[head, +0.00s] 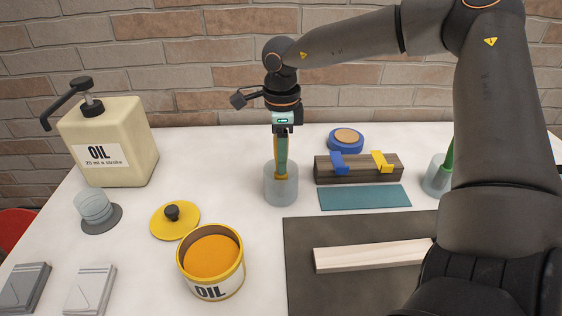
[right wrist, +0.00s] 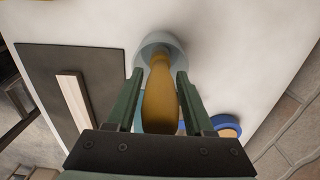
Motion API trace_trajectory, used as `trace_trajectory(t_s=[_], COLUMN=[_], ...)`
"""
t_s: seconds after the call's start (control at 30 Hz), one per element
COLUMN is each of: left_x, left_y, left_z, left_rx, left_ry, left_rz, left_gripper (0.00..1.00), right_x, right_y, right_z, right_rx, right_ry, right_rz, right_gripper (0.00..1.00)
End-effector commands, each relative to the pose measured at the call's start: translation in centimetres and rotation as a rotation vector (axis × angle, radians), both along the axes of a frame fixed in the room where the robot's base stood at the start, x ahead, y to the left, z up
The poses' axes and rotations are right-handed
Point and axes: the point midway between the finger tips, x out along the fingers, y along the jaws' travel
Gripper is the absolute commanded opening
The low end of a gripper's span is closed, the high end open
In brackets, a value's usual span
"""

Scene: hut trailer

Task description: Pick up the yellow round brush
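The yellow round brush (right wrist: 160,95) stands handle up in a clear cup (head: 281,191) on the white table. A little of its yellow shows beside the fingers in the head view (head: 276,146). My right gripper (right wrist: 157,75) points down over the cup, with its two green fingers on either side of the handle. A narrow gap shows between the handle and each finger, so it is open around the brush. In the head view the right gripper (head: 282,165) hides most of the handle. The bristle end is not clear to see. My left gripper is not in view.
A second clear cup (head: 433,180) with a green handle stands right, partly behind my arm. A wooden block (head: 330,175) with blue and yellow clips is near. A brick wall is behind.

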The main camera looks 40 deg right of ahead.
Motion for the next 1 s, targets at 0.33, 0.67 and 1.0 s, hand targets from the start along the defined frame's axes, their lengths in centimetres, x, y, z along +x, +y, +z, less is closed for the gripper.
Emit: trace_trajectory(t_s=[0.33,0.67,1.0], left_x=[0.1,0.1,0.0], left_y=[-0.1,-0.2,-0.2], left_z=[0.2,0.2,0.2], left_rx=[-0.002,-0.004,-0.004], left_ry=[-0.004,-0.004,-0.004], left_rz=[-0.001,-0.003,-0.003], left_gripper=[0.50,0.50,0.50], right_x=[0.0,0.0,0.1], right_y=[0.0,0.0,0.0], right_z=[0.0,0.1,2.0], right_rx=[-0.001,0.000,-0.001], right_ry=[-0.001,-0.001,-0.006], right_rz=[0.000,0.000,0.000], right_gripper=[0.12,0.00,0.00])
